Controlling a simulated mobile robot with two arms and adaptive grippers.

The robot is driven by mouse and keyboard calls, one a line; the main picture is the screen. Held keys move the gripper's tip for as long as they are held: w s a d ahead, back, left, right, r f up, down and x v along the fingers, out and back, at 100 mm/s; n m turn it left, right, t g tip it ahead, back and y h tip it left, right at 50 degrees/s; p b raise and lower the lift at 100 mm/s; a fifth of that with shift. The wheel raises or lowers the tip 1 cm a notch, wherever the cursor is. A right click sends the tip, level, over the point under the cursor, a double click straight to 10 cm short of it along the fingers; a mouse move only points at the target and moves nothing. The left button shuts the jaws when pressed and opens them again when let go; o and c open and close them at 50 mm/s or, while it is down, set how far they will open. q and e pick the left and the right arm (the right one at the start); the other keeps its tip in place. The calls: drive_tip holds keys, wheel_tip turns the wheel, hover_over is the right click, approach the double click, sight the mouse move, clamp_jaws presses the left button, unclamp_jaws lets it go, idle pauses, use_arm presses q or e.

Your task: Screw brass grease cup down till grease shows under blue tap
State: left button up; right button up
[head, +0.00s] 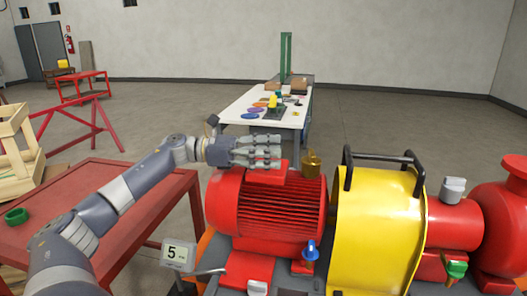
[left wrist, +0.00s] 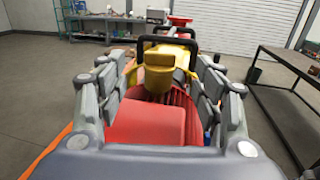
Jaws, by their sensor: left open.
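The brass grease cup (head: 312,165) stands upright on top of the red motor (head: 275,208), at its right end. In the left wrist view the cup (left wrist: 158,72) is ahead, between the lines of my spread fingers. My left gripper (head: 281,152) is open and empty above the motor, just left of the cup and apart from it. The blue tap (head: 310,251) is low on the motor's front side, below the cup. I cannot make out any grease under it. My right gripper is not in view.
A yellow guard (head: 375,235) with black handles (head: 385,158) stands right of the motor. A green tap (head: 456,269) is further right. A "5" sign (head: 178,256) stands front left.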

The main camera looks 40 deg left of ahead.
use_arm(q)
drive_tip(key=shift+v, duration=0.85)
idle(0.6)
